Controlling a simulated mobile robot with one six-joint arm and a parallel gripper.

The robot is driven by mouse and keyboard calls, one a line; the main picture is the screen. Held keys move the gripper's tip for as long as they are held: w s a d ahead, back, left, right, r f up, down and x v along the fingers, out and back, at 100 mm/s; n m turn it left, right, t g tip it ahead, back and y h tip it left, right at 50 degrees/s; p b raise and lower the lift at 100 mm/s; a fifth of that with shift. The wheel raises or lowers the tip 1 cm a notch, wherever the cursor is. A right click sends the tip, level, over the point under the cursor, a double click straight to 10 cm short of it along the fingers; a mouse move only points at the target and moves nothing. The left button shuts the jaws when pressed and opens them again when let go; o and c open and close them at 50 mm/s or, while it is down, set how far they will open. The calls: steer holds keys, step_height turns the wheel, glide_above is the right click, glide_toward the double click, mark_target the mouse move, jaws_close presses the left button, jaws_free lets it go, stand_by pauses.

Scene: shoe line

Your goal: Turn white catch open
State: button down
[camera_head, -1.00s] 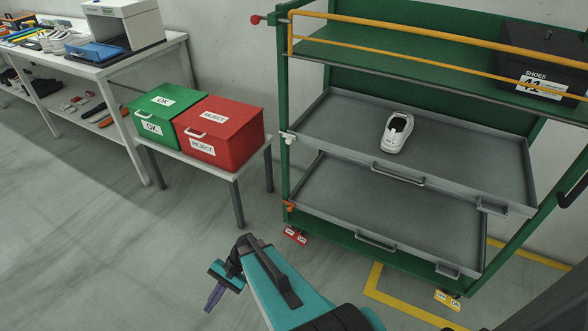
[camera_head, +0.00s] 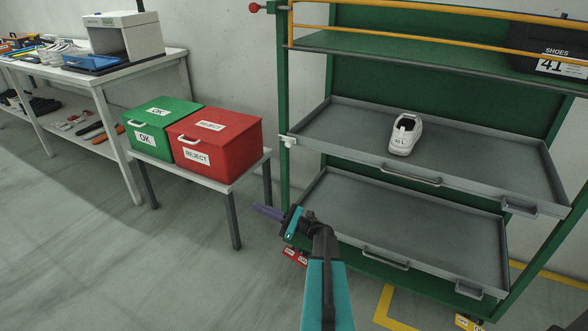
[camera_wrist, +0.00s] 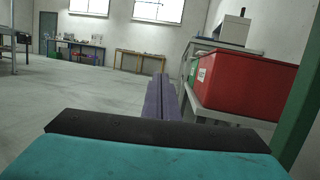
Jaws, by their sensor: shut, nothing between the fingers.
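The white catch (camera_head: 289,141) is on the left post of the green rack, at the left front corner of the upper grey tray (camera_head: 330,140). My gripper (camera_head: 256,207) is shut and empty, with its purple fingers together. It points left in the head view, below and left of the catch and apart from it, in front of the small table with the boxes. In the wrist view the shut purple fingers (camera_wrist: 161,100) point past the red box. The catch does not show in the wrist view.
A white shoe (camera_head: 405,134) stands on the upper tray. The lower grey tray (camera_head: 420,220) is empty. A red REJECT box (camera_head: 215,142) and a green OK box (camera_head: 160,130) stand on a small table to the left. Floor at front left is clear.

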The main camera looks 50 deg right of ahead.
steer(key=s+d+r+m+t+h+b, duration=0.2)
steer(key=s+d+m+t+h, duration=0.1)
steer(key=d, duration=0.6)
steer(key=s+d+r+m+t+h+b, duration=0.2)
steer(key=s+d+r+m+t, duration=0.1)
steer(key=s+d, duration=0.3)
steer(key=d, duration=0.2)
steer(key=shift+s+d+h, duration=0.25)
steer(key=shift+d+h, duration=0.15)
steer(key=b, duration=0.4)
glide_toward(285, 141)
steer(key=shift+w+a+r, duration=0.4)
steer(key=shift+a+r, duration=0.3)
steer(key=shift+a, duration=0.05)
steer(key=shift+w+a+r, duration=0.35)
steer(key=shift+a+r, duration=0.35)
steer(key=shift+a, duration=0.05)
steer(key=shift+p, duration=0.3)
